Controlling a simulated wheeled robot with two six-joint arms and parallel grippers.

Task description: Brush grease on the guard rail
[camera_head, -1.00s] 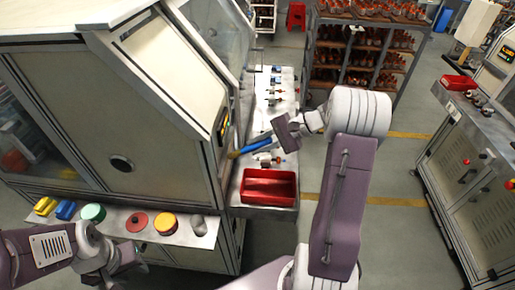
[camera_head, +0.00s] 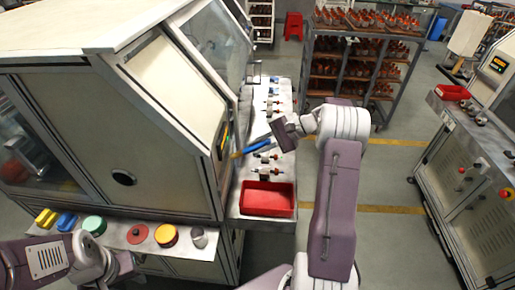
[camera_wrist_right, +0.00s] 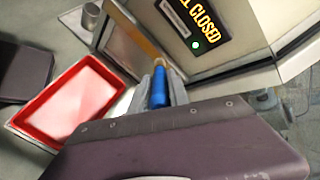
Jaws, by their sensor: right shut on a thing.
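My right gripper (camera_head: 268,138) is shut on a brush with a blue handle (camera_head: 257,146). It is over the narrow grey side bench, beside the machine's slanted front corner. The brush's tan end points left toward the machine's edge. In the right wrist view the blue handle (camera_wrist_right: 159,88) sits between the fingers, and the tan end (camera_wrist_right: 138,36) lies in front of a grey metal panel. I cannot tell whether it touches anything. I cannot single out the guard rail for sure. My left gripper (camera_head: 124,264) is low at the left, with its jaws unclear.
A red tray (camera_head: 267,212) lies on the bench's near end, with several small armatures (camera_head: 268,158) behind it. Yellow, blue, green, red and orange items stand on the front ledge (camera_head: 118,235). The machine display (camera_wrist_right: 192,18) reads "CLOSED". A shelf rack (camera_head: 360,60) stands behind.

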